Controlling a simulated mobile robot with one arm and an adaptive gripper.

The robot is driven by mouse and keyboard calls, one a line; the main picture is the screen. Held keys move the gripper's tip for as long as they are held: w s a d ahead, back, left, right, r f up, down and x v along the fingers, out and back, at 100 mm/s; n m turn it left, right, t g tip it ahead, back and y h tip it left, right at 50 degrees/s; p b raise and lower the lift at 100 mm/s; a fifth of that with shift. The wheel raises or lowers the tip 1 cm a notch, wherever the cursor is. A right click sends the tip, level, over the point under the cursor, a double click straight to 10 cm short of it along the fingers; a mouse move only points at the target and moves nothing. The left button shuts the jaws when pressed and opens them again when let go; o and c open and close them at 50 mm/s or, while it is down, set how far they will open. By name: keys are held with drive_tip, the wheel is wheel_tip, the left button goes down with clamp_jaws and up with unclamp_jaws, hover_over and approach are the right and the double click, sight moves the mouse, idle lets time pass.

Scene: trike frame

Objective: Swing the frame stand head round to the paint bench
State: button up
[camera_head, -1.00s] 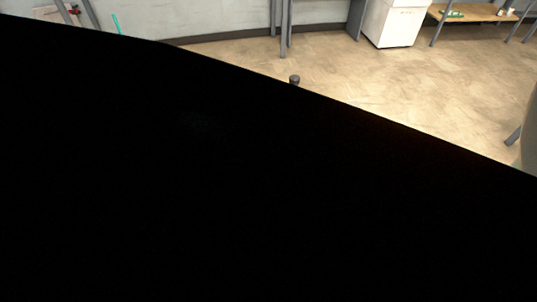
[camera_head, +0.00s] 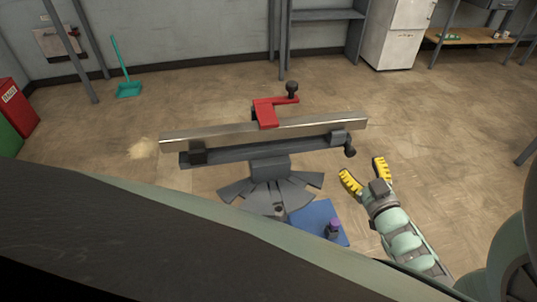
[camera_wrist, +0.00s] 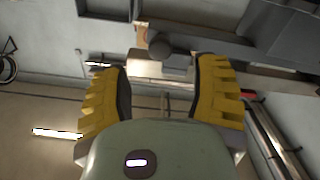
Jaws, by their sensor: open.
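The frame stand head (camera_head: 264,154) is a dark grey bar under a long shiny metal bar (camera_head: 218,136), with a red clamp (camera_head: 266,113) on top. It lies roughly crosswise in the head view, above a fanned grey base (camera_head: 270,192). A black knob (camera_head: 350,151) hangs at its right end. My gripper (camera_head: 362,168), with yellow fingers, is open and empty just right of and below that knob, apart from it in the head view. In the wrist view, a round dark part (camera_wrist: 160,46) and grey bars show beyond the open fingers. I cannot tell which bench is the paint bench.
A blue plate (camera_head: 305,216) with a small purple-topped bottle (camera_head: 333,229) is left of my forearm. Red and green bins (camera_head: 14,112) stand at far left. A white cabinet (camera_head: 397,34) and a wooden-shelved bench (camera_head: 480,38) are at the back.

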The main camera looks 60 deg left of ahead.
sight(351, 154)
drive_tip(key=x, duration=0.8)
drive_tip(key=shift+s+a, duration=0.1)
drive_tip(key=shift+o, duration=0.2)
clamp_jaws()
idle(0.3)
